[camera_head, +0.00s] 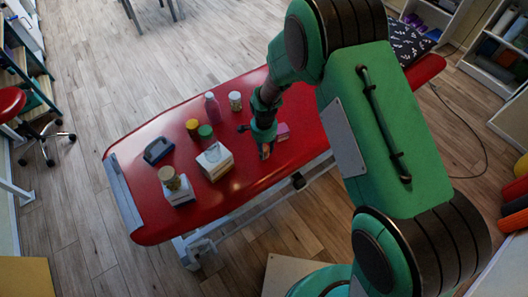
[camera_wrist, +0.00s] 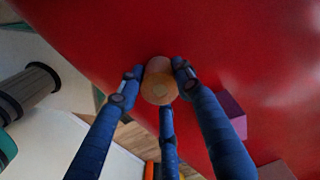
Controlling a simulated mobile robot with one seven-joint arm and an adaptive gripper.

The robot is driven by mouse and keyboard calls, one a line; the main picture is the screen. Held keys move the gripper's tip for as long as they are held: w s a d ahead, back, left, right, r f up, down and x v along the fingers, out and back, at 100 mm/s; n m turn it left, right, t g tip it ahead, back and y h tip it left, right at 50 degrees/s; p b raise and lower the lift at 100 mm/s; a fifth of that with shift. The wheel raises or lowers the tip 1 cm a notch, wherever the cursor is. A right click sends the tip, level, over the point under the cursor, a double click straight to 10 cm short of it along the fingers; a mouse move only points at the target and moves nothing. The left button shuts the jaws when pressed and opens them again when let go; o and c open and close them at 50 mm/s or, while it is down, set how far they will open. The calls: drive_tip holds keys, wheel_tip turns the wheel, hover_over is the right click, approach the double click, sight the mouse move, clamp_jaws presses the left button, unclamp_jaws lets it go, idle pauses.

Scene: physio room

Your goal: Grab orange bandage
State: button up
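The orange bandage (camera_wrist: 160,85) is a small tan-orange roll, seen end-on between my fingers in the wrist view. My gripper (camera_wrist: 159,72) has blue fingers, one close against each side of the roll and a third below it in the picture. The fingers look closed on it. In the head view my gripper (camera_head: 266,150) points down at the red treatment table (camera_head: 245,180), near its front edge. There the bandage is mostly hidden by the fingers. I cannot tell whether it still touches the table.
A pink box (camera_head: 283,131) lies just right of my gripper.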

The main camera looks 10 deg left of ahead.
sight(264, 145)
drive_tip(key=shift+c, duration=0.5)
drive_tip(key=shift+r+p, duration=0.3)
drive_tip(key=shift+r, duration=0.6)
wheel_tip(264, 145, up, 2)
drive_tip(key=shift+s+d+p, duration=0.1)
drive_tip(key=shift+s+p, duration=0.05)
drive_tip(key=shift+p, duration=0.15)
drive_tip(key=s+d+r+p, duration=0.1)
drive_tip(key=s+d+p, duration=0.1)
drive_tip(key=s+d, duration=0.5)
drive_tip(key=s, duration=0.6)
drive_tip(key=shift+s+d, duration=0.2)
drive_tip(key=shift+s, duration=0.2)
drive_tip(key=shift+w+r, duration=0.1)
drive_tip(key=shift+r, duration=0.05)
